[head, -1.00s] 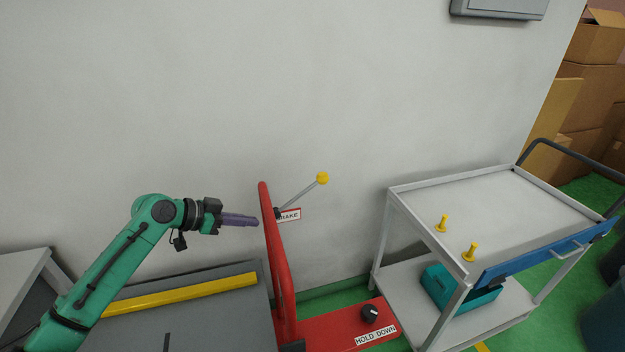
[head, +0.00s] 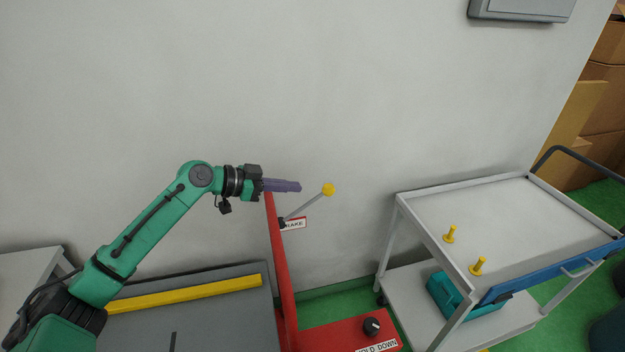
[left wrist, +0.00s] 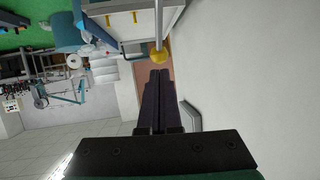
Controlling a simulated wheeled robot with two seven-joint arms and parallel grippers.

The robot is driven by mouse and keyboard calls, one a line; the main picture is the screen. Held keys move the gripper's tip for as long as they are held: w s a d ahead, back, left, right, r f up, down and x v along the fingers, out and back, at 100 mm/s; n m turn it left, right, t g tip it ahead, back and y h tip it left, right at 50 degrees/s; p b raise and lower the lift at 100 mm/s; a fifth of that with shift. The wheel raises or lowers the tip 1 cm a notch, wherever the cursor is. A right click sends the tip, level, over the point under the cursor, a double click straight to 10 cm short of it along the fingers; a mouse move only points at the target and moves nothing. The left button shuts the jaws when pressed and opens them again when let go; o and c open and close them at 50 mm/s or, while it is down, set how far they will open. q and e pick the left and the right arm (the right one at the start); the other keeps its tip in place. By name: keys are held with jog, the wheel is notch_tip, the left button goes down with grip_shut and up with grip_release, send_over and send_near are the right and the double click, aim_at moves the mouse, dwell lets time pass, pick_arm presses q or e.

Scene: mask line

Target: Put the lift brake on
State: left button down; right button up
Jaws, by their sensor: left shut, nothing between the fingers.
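The brake lever is a thin grey rod with a yellow knob (head: 328,190), slanting up to the right from a dark pivot beside the white BRAKE label (head: 294,223) on the red lift frame (head: 283,285). My left gripper (head: 299,187) has purple fingers, shut and empty. In the head view it points right, its tips a little left of the knob, with a gap between. In the left wrist view the knob (left wrist: 158,58) shows just beyond the tips of the fingers (left wrist: 160,75). My right gripper is in neither view.
A red base with a black dial (head: 372,327) and a HOLD DOWN label stands below. A grey trolley (head: 410,215) with yellow pegs (head: 449,234) is at the right. A yellow bar (head: 185,294) lies on the grey platform.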

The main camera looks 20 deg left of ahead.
aim_at(323, 189)
pick_arm(q)
jog(key=p+x, duration=0.3)
jog(key=x, duration=0.3)
jog(key=shift+r, duration=0.15)
jog(key=shift+w+d, duration=0.15)
jog(key=shift+d, duration=0.05)
jog(key=shift+f, duration=0.3)
